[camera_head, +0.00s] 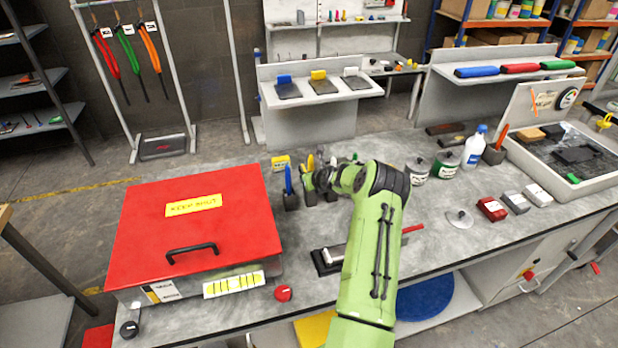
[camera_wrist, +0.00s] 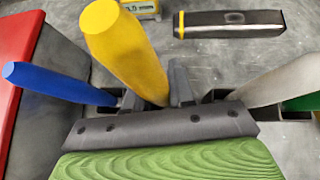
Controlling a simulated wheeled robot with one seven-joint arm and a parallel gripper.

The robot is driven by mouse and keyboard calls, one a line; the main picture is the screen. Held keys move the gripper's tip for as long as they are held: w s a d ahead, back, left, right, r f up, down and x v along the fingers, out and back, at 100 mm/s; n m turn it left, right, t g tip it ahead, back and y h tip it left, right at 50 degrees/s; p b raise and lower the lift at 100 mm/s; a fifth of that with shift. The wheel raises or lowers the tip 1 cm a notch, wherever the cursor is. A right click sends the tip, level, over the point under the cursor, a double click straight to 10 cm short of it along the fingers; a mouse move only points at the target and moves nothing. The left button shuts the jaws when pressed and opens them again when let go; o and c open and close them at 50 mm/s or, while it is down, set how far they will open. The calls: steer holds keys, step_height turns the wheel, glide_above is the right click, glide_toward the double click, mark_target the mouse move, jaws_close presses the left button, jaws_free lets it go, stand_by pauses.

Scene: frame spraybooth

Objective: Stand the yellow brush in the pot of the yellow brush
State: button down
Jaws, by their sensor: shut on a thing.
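The yellow brush (camera_head: 311,162) shows its thick yellow handle, which also fills the upper left middle of the wrist view (camera_wrist: 125,48). My gripper (camera_head: 314,182) is shut on the yellow brush, and its dark fingers stand on both sides of the handle in the wrist view (camera_wrist: 158,92). The handle points up with a tilt. A dark pot (camera_head: 310,198) is below my gripper, in the middle of a row. The brush's lower end is hidden by my gripper, so I cannot tell whether it is inside the pot.
A blue brush (camera_head: 289,178) stands in a dark pot (camera_head: 291,202) on the left. A pale-handled brush (camera_wrist: 285,82) is on the right. A small yellow box (camera_head: 281,163) is behind the row. A red-lidded box (camera_head: 190,235) stands left. Tins (camera_head: 417,171) stand right.

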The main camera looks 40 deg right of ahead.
steer(key=shift+f+b, duration=0.4)
steer(key=shift+f, duration=0.2)
steer(key=c, duration=0.9)
jaws_free()
steer(key=v, duration=1.5)
steer(key=shift+s+a+r, duration=0.15)
steer(key=shift+s+r, duration=0.05)
steer(key=shift+r, duration=0.05)
